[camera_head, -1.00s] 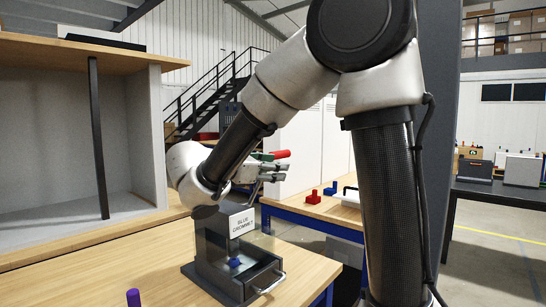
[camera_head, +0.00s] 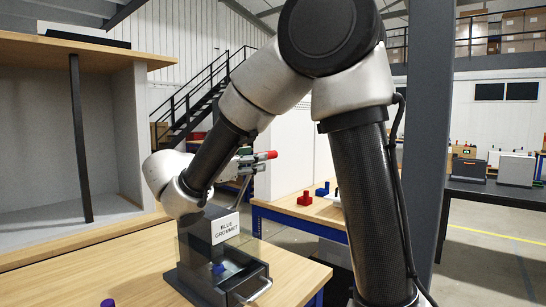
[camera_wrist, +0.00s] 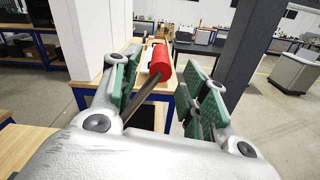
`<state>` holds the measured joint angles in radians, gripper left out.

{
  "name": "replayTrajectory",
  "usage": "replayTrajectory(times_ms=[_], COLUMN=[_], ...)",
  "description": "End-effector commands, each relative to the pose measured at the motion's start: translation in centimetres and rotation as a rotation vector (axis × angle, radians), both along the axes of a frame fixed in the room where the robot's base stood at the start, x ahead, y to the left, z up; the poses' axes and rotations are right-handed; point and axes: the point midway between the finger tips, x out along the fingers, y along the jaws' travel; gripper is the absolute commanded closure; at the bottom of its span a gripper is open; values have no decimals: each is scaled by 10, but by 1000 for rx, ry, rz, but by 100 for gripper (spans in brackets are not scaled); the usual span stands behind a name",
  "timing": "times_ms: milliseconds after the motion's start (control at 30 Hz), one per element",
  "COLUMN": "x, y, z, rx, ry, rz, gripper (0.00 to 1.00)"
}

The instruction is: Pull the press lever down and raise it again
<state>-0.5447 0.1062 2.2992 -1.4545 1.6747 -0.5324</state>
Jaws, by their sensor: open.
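The press (camera_head: 207,262) is a dark grey box on the wooden table, with a sign reading "BLUE GROMMET" and a blue piece (camera_head: 219,268) inside it. Its lever (camera_head: 244,187) stands raised and ends in a red grip (camera_head: 266,155). My gripper (camera_head: 250,161) is at the lever's upper end. In the wrist view my gripper (camera_wrist: 166,84) is open, with green-padded fingers on either side of the lever rod (camera_wrist: 143,95). The red grip (camera_wrist: 160,63) lies between and just beyond the fingers, with visible gaps. The lever's pivot is hidden behind my arm and the press.
A grey shelf unit (camera_head: 35,150) stands on the table at left. A purple peg (camera_head: 108,303) is at the front edge. A second table behind holds a red block (camera_head: 305,198) and a blue block (camera_head: 322,189). A dark post (camera_head: 428,140) rises at right.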

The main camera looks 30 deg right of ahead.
Motion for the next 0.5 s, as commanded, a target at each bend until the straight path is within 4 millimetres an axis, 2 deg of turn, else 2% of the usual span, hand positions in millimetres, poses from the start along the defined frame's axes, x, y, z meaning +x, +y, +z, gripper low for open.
replayTrajectory(times_ms=[500], x=[26], y=[-65], z=[0], rx=[-2], ry=[1], rz=[-2], gripper=[56])
